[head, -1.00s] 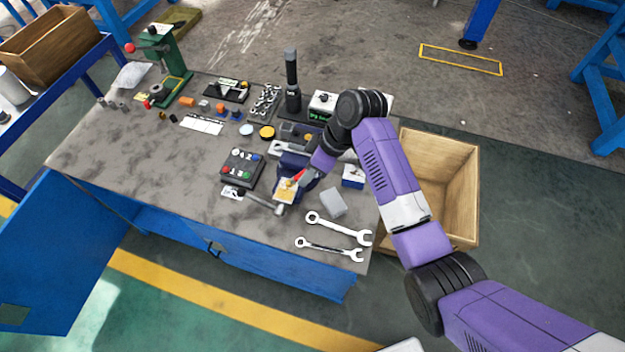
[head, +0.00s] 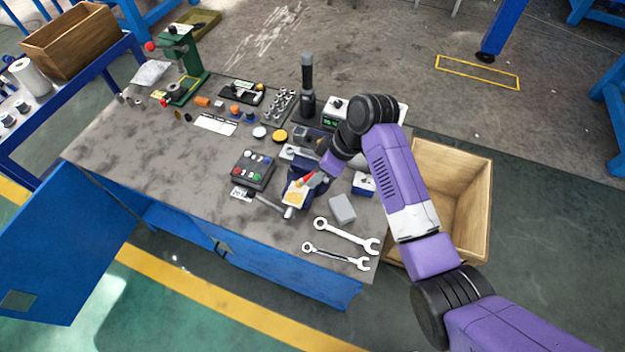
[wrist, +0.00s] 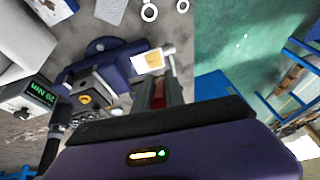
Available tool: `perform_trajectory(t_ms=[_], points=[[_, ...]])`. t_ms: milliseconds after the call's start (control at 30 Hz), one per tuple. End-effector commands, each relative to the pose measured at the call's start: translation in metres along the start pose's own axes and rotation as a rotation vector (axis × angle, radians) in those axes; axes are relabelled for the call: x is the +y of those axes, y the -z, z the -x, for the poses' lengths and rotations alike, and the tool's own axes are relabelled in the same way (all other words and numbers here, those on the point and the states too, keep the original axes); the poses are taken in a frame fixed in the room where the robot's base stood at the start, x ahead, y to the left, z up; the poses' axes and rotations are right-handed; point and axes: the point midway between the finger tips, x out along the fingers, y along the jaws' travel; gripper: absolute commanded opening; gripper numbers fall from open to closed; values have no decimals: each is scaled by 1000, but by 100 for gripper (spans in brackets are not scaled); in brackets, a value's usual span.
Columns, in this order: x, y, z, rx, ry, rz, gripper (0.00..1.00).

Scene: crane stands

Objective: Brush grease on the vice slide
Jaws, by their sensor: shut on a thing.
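The blue vice (head: 307,170) stands at the front right of the workbench. It also shows in the wrist view (wrist: 112,62). A pale flat face with a yellow patch, seemingly the vice slide with grease (head: 294,198), lies at its near end; it also shows in the wrist view (wrist: 153,61). My gripper (head: 320,176) is shut on a red-handled brush (head: 311,181) and points down at this face. The brush tip is close to the yellow patch; I cannot tell whether it touches. In the wrist view the red handle (wrist: 158,95) sits between my fingers.
Two wrenches (head: 346,237) and a grey block (head: 342,208) lie right of the vice. A button box (head: 254,169) is left of it. A round yellow tin (head: 280,136) sits behind. A wooden crate (head: 473,200) stands beyond the bench's right edge.

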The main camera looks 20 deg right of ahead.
Motion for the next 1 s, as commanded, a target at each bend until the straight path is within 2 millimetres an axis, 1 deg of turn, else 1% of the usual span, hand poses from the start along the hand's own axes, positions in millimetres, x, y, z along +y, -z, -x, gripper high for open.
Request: perform_trajectory(t_ms=[33, 167, 300, 400, 533, 700, 867, 1000], points=[[8, 10, 1, 1, -21, 20, 0], [25, 35, 8, -11, -37, 116, 0], [41, 61, 15, -30, -7, 321, 0], [46, 72, 18, -36, 25, 483, 0], [48, 76, 19, -35, 51, 641, 0], [46, 74, 16, -24, 53, 758, 0], [46, 72, 12, -17, 37, 782, 0], [48, 67, 2, -17, 38, 780, 0]])
